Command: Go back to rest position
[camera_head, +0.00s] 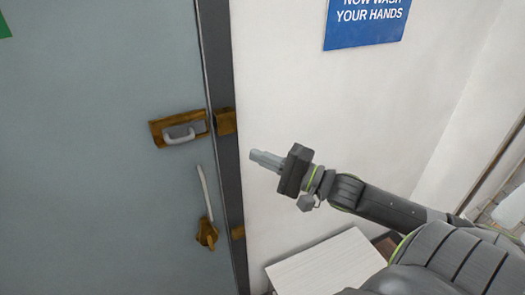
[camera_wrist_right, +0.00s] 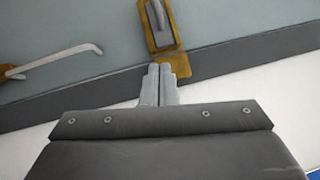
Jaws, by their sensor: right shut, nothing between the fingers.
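My right gripper (camera_head: 266,160) reaches in from the right in the head view, held in the air in front of the white wall, just right of the dark door frame. It is shut and empty. In the right wrist view its two grey fingers (camera_wrist_right: 158,84) lie together. Their tips appear close to the brass latch plate in that picture; I cannot tell the distance. My left gripper is not in view.
A grey-blue door (camera_head: 90,200) stands shut at left, with a brass latch (camera_head: 180,130) and a long handle (camera_head: 205,195). The dark door frame (camera_head: 222,70) borders the white wall (camera_head: 290,90). A blue sign (camera_head: 365,22) hangs above. A white slatted surface (camera_head: 325,264) is below my arm.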

